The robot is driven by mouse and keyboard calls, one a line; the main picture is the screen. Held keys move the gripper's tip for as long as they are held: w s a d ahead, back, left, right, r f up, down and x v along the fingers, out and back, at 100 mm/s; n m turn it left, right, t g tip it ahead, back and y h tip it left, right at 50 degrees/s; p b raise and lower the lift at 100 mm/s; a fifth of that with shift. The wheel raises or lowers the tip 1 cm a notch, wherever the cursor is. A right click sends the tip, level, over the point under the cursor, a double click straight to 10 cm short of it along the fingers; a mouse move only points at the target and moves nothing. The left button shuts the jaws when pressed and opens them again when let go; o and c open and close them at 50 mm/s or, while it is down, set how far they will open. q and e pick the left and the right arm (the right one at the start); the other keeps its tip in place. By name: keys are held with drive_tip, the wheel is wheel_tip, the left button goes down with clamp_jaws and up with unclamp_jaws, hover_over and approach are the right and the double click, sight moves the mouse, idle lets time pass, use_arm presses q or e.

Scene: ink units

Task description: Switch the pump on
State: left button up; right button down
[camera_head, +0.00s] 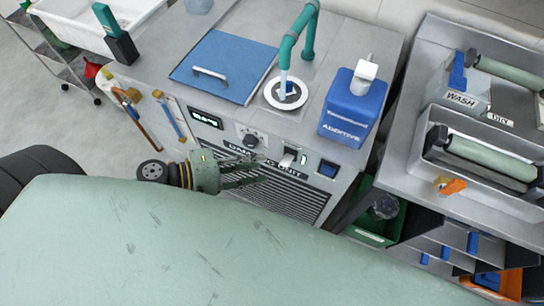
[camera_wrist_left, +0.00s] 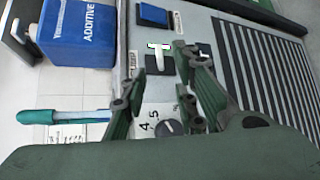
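The grey ink unit's front panel (camera_head: 213,133) carries a dark round dial (camera_head: 251,141), a white-tipped lever switch (camera_head: 288,159) and a blue square button (camera_head: 328,168). No pump label is readable. In the left wrist view the dial (camera_wrist_left: 168,127) has numbers 4 and 5 beside it, and the white lever (camera_wrist_left: 160,60) and blue button (camera_wrist_left: 153,14) lie beyond. My left gripper (camera_head: 264,172) is open and empty in front of the panel, just left of and below the lever. In the left wrist view its fingertips (camera_wrist_left: 163,65) stand apart around the lever's line of sight; contact cannot be told.
A blue additive container (camera_head: 350,108) stands on the unit's top beside a teal spout (camera_head: 306,35) and a blue lid (camera_head: 222,65). A lit display (camera_head: 206,118) sits left of the dial. A metal bench with WASH (camera_head: 461,98) and DRY boxes stands right.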

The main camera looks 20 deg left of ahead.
use_arm(q)
drive_tip(key=shift+v, duration=2.15)
drive_tip(key=s+a+f+m+g+y, duration=0.1)
drive_tip(key=s+a+f+g+y, duration=0.2)
drive_tip(key=f, duration=1)
drive_tip(key=s+a+f+m+g+y, duration=0.1)
drive_tip(key=s+a+f+y, duration=0.25)
drive_tip(key=f, duration=0.95)
drive_tip(key=s+d+f+m+g+y, duration=0.2)
drive_tip(key=s+f+m, duration=0.4)
drive_tip(key=s+f, duration=0.3)
drive_tip(key=s+d+f+m+g+y, duration=0.2)
drive_tip(key=s+f+m, duration=0.4)
drive_tip(key=s+f, duration=0.2)
drive_tip(key=shift+s+d+f+y, duration=0.35)
drive_tip(key=shift+s+f, duration=0.05)
drive_tip(key=shift+f, duration=0.4)
